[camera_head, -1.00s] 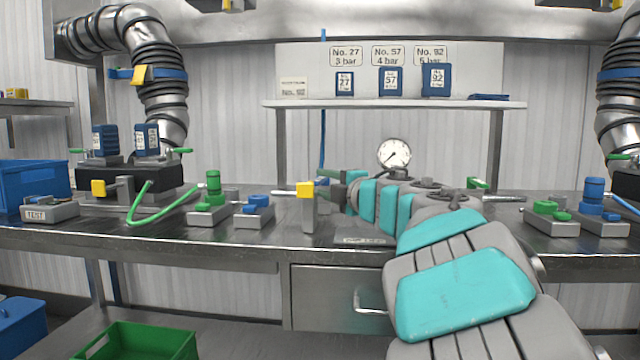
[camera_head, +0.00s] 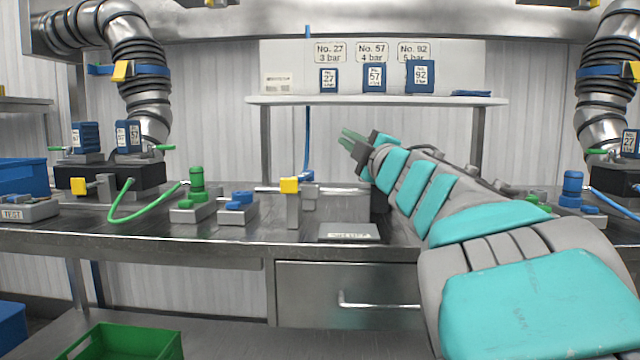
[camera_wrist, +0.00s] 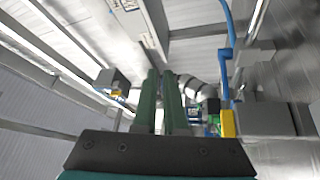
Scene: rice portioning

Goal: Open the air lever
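The likely air lever has a yellow end (camera_head: 289,185) and a thin bar, on a grey post on the table, left of my arm. A yellow part, apparently the same one, shows right of my fingers in the wrist view (camera_wrist: 228,123). My gripper (camera_head: 347,136) is raised above and to the right of the lever, apart from it, with its green fingers pointing up and left. In the wrist view the fingers (camera_wrist: 161,76) lie close together with a narrow gap and nothing visible between them. The lever's far side is unclear.
A blue hose (camera_head: 307,110) runs down behind the lever. Blue (camera_head: 237,203) and green (camera_head: 196,190) fixtures stand to its left. A flat plate (camera_head: 349,231) lies on the table in front. A shelf (camera_head: 280,101) with blue blocks hangs above.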

